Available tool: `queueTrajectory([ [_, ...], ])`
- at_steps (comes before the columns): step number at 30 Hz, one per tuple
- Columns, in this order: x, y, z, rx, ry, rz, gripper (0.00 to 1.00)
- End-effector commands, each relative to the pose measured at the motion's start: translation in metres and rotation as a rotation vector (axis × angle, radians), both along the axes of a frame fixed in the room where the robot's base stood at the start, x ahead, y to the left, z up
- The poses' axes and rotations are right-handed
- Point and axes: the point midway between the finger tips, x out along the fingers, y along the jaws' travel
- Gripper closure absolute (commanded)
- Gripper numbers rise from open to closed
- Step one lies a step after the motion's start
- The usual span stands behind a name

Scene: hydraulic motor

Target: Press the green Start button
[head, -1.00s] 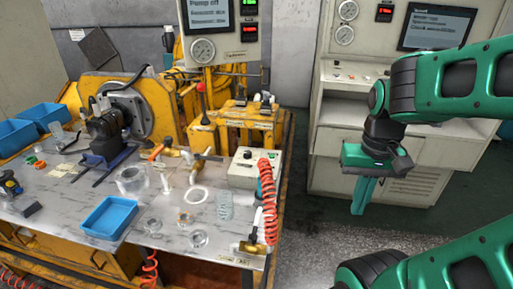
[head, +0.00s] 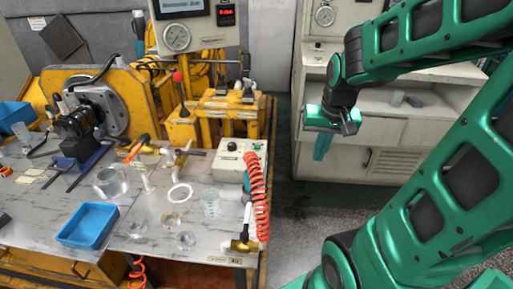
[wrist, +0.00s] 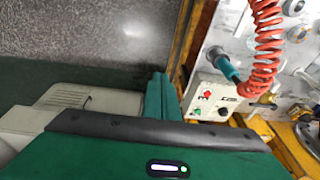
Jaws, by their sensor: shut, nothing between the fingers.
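A small white control box (head: 236,170) sits at the right end of the workbench, with a dark knob and small controls on its top. It also shows in the wrist view (wrist: 201,114), with a red button and a dark round knob. In the wrist view my fingers (wrist: 158,97) are close together, left of the box, over the floor beside the bench.
The coiled orange hose (head: 257,200) and a teal-handled tool lie beside the box. The metal bench top (head: 140,215) holds a blue tray (head: 88,224), glass jars and a white ring. A grey cabinet (head: 390,150) stands behind my gripper. Floor separates the bench and cabinet.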

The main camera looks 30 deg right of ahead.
Motion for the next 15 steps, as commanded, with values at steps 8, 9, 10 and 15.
queueTrajectory([
  [8, 0.163, 0.002, -0.025, 0.032, -0.294, -0.037, 1.0],
  [9, 0.184, 0.004, -0.028, 0.048, -0.337, -0.046, 1.0],
  [10, 0.199, 0.007, -0.031, 0.062, -0.367, -0.053, 1.0],
  [15, 0.261, 0.018, -0.041, 0.137, -0.511, -0.094, 1.0],
])
